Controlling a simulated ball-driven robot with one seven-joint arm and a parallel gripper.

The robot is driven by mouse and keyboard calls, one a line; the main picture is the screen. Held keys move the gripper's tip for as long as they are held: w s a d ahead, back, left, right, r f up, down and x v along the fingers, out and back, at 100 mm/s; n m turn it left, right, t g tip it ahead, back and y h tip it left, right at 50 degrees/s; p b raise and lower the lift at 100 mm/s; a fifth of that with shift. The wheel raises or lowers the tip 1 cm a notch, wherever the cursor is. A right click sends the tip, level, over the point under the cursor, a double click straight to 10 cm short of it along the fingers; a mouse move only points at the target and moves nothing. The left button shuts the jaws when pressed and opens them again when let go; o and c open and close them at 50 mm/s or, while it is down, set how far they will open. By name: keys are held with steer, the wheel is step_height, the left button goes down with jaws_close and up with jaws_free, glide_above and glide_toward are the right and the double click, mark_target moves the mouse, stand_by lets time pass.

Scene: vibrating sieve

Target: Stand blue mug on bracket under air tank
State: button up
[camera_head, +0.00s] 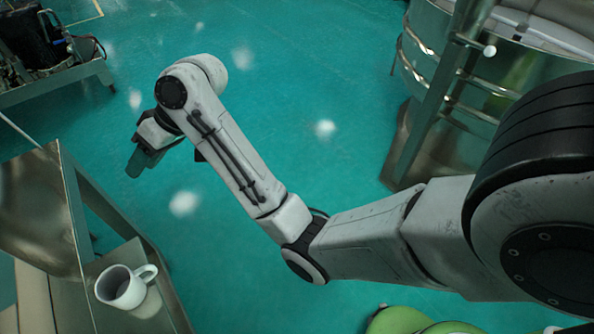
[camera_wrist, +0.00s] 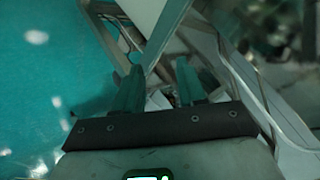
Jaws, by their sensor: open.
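My gripper (camera_head: 139,163) hangs over the green floor at the end of my outstretched arm, in the left half of the head view. In the wrist view my gripper (camera_wrist: 160,82) is open, with its two dark fingers apart and no mug between them. A small pale patch shows beyond the fingers, too unclear to name. No blue mug can be made out. A white mug (camera_head: 113,291) stands upright on a metal ledge (camera_head: 150,262) at the lower left, well below my gripper in the picture. I cannot identify the air tank or its bracket.
A slanted metal panel (camera_head: 36,210) rises beside the ledge. A dark machine (camera_head: 40,35) sits on a metal frame at the upper left. A large round steel vessel (camera_head: 450,75) with rails stands at the upper right. Green floor (camera_head: 290,100) between them is open.

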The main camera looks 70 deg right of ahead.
steer(key=s+a+f+g+h, duration=0.1)
steer(key=s+a+f, duration=0.2)
steer(key=s+f, duration=0.55)
steer(key=s+f+g+h, duration=0.2)
steer(key=s+f, duration=0.4)
steer(key=s, duration=0.5)
steer(key=s+f+g+h, duration=0.3)
steer(key=s+f, duration=0.4)
steer(key=s, duration=0.5)
steer(key=shift+s+d, duration=0.15)
steer(key=shift+d, duration=0.1)
steer(key=shift+f, duration=0.1)
